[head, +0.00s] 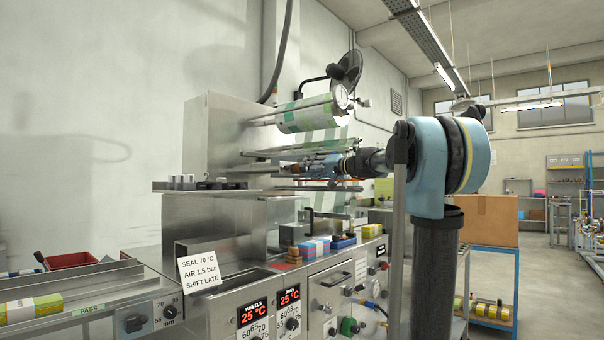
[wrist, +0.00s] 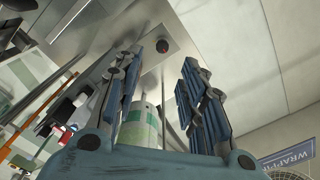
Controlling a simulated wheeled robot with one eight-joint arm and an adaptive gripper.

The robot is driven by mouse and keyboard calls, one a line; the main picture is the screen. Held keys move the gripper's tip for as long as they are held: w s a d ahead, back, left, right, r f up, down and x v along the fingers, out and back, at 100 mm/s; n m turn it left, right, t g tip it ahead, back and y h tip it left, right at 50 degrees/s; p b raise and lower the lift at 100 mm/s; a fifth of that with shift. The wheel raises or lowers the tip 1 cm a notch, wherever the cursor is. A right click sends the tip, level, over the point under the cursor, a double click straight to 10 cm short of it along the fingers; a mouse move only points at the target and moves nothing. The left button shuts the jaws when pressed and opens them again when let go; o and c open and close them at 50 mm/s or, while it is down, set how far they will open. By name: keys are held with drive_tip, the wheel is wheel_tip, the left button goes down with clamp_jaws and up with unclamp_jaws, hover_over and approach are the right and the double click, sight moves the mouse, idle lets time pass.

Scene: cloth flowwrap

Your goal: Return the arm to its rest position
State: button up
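My gripper (head: 290,168) is stretched out in front of the wrapping machine (head: 218,140), just below the printed film roll (head: 308,115). In the wrist view my gripper (wrist: 158,68) has its two blue-grey fingers spread apart, with nothing held between them. A green and white roll (wrist: 140,128) shows behind the gap between the fingers. My blue and black arm reaches in from the right in the head view. Whether the fingers touch the machine cannot be told.
A small sign (head: 198,270) stands on the machine front, above temperature panels. Coloured blocks (head: 314,247) lie on its ledge. A cardboard box (head: 490,220) stands behind my arm. Open floor lies at the far right.

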drive_tip(key=shift+s+d, duration=0.4)
drive_tip(key=shift+d, duration=0.15)
drive_tip(key=s+d+f+n+g+h, duration=0.1)
drive_tip(key=s+f+g+h, duration=0.2)
drive_tip(key=s+f, duration=0.95)
drive_tip(key=s+d+f+n+g+h, duration=0.1)
drive_tip(key=s+f+g+h, duration=0.1)
drive_tip(key=s+f, duration=1.05)
drive_tip(key=s+d+f+g+h, duration=0.1)
drive_tip(key=s+d+f+h, duration=0.2)
drive_tip(key=f, duration=0.7)
drive_tip(key=s+d+f+m+g+h, duration=0.1)
drive_tip(key=s+d+f+h, duration=0.2)
drive_tip(key=s+d+f, duration=0.4)
drive_tip(key=s+d+f+m+g+h, duration=0.1)
drive_tip(key=s+d+f+h, duration=0.2)
drive_tip(key=s+d+f, duration=0.3)
drive_tip(key=s+f, duration=0.4)
drive_tip(key=f, duration=0.4)
drive_tip(key=shift+s+f+g, duration=0.2)
drive_tip(key=shift+f+g, duration=0.2)
